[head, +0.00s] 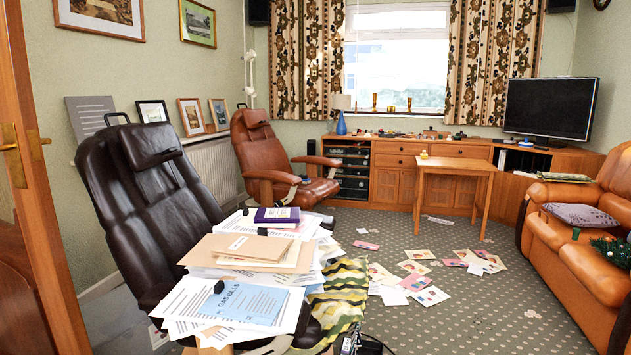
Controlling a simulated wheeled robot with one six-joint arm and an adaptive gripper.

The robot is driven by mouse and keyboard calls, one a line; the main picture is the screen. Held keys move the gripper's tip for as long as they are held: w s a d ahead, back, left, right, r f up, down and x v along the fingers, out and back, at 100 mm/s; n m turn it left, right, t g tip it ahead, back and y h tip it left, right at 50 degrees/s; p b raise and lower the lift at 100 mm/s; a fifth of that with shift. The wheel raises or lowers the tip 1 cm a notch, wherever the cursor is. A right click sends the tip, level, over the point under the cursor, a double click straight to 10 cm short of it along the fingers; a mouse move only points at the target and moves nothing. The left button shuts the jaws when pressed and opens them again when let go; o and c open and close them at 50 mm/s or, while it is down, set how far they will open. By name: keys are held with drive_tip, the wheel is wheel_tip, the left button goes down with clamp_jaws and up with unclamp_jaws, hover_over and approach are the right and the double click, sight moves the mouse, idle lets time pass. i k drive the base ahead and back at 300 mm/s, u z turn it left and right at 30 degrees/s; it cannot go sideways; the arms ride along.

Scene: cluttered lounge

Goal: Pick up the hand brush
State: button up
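I cannot make out a hand brush anywhere in the head view. Many small things on the long wooden cabinet (400,160) under the window are too small to name. A small black and silver part at the bottom edge may belong to my gripper (352,345), but it is cut off. I cannot see its fingertips or whether it holds anything.
Close in front, a dark leather recliner (140,200) stands beside stacked papers (245,305). Scattered cards and papers (415,268) lie on the patterned carpet. A small wooden table (455,165) stands before the cabinet, and an orange sofa (580,255) is at right. Carpet between is partly clear.

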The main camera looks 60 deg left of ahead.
sight(306, 180)
drive_tip(key=i, duration=2.4)
drive_tip(key=u, duration=2.2)
drive_tip(key=i, duration=5.65)
drive_tip(key=z, duration=0.05)
